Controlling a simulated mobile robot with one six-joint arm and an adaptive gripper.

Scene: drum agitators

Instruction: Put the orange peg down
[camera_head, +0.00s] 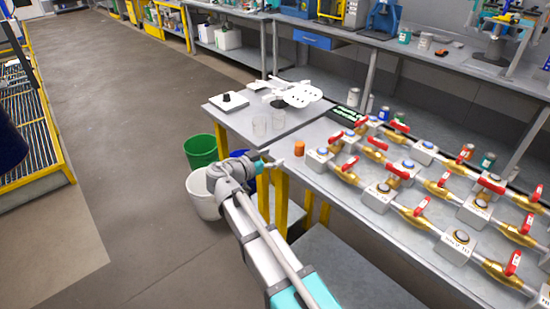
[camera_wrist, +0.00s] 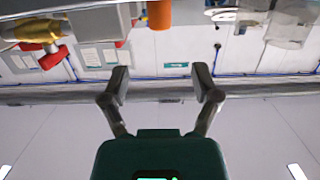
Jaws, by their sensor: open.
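The orange peg (camera_head: 299,148) stands upright on the grey bench, close to its front edge. In the wrist view, which looks upside down, the orange peg (camera_wrist: 159,14) shows at the top edge, partly cut off. My gripper (camera_head: 280,163) is just left of and slightly below the peg in the head view. In the wrist view my gripper (camera_wrist: 160,82) has its two fingers spread wide with nothing between them. The peg lies beyond the fingertips, apart from them.
Brass valves with red handles (camera_head: 397,172) fill the bench to the right. Clear beakers (camera_head: 260,126) and a white machine (camera_head: 296,94) stand behind the peg. A green bucket (camera_head: 201,151) and a white bucket (camera_head: 203,193) stand on the floor. Open floor lies to the left.

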